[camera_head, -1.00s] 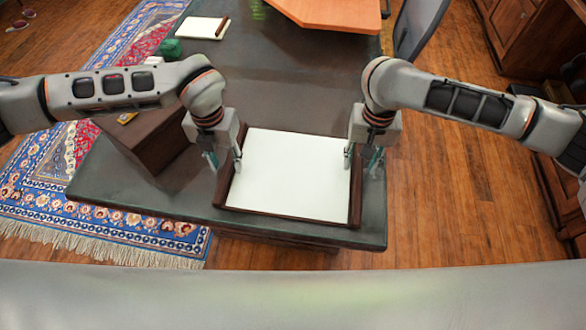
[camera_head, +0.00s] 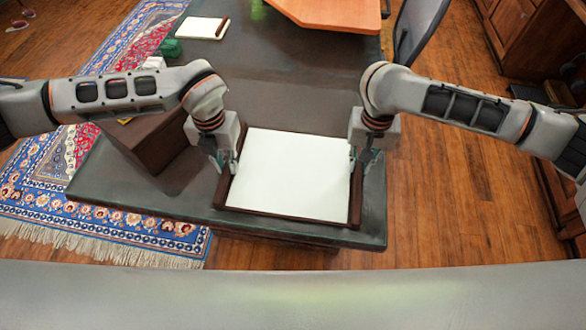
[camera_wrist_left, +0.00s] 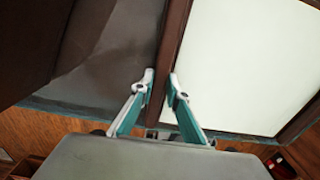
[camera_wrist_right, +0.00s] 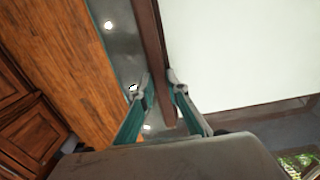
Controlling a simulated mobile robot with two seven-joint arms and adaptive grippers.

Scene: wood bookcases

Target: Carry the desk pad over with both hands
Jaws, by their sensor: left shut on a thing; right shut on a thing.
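The desk pad (camera_head: 292,175) is a white sheet with dark brown side rails, lying flat near the front edge of the dark desk (camera_head: 300,85). My left gripper (camera_head: 227,165) is at its left rail; in the left wrist view its fingers (camera_wrist_left: 160,88) are shut on that rail (camera_wrist_left: 168,60). My right gripper (camera_head: 363,158) is at the right rail; in the right wrist view its fingers (camera_wrist_right: 160,88) are shut on that rail (camera_wrist_right: 150,40). The pad appears to rest on the desk top.
A dark brown box (camera_head: 150,140) stands just left of the pad. A smaller white pad (camera_head: 202,27), a green object (camera_head: 170,47) and an orange-brown board (camera_head: 330,12) are at the back. The desk between them and the pad is clear. A chair (camera_head: 418,30) stands at the back right.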

